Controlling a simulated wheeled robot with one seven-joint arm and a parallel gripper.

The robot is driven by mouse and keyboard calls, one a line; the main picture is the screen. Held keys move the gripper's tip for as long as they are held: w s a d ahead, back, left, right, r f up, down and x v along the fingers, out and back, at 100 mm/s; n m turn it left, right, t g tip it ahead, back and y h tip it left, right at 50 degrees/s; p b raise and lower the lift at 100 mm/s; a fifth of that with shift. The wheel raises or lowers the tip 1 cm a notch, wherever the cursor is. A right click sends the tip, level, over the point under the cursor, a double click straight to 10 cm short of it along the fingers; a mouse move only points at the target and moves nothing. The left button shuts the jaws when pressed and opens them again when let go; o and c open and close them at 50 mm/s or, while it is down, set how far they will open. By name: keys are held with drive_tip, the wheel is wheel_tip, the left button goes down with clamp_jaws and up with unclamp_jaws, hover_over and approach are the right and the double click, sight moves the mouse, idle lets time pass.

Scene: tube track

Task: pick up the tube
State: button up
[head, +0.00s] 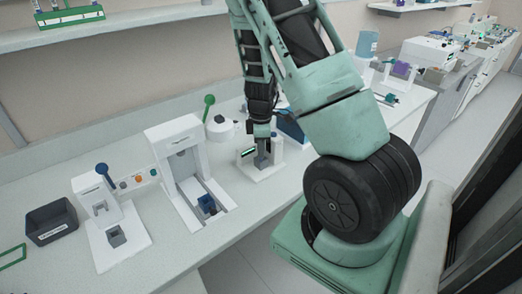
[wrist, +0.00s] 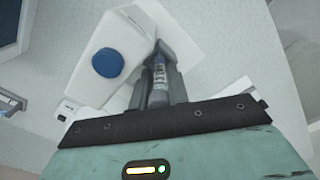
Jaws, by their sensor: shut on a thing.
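My gripper (head: 262,157) reaches down to a small white station (head: 268,174) on the bench, right of the middle in the head view. In the wrist view my gripper (wrist: 160,60) is shut on a slim tube (wrist: 158,82), which lies between its two grey fingers. The tube has a pale, clear body with a bluish-grey part. The tube cannot be made out in the head view, where the fingers and arm cover it. I cannot tell whether its lower end still touches the station.
A white frame-like device (head: 180,150) with a blue block stands left of my gripper. Farther left are a smaller white device (head: 98,205) with a blue lever and a dark bin (head: 50,222). A white body with a round blue knob (wrist: 107,62) is close beside the fingers.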

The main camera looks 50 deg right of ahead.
wheel_tip(320, 180, up, 10)
drive_tip(key=shift+f+b, duration=0.1)
drive_tip(key=shift+b, duration=0.5)
drive_tip(key=shift+f+b, duration=4.5)
drive_tip(key=shift+f, duration=0.25)
drive_tip(key=n+b, duration=0.3)
drive_tip(key=n, duration=0.1)
drive_tip(key=shift+f+n, duration=0.1)
drive_tip(key=shift+n, duration=0.3)
drive_tip(key=n+b, duration=0.1)
drive_tip(key=n, duration=0.4)
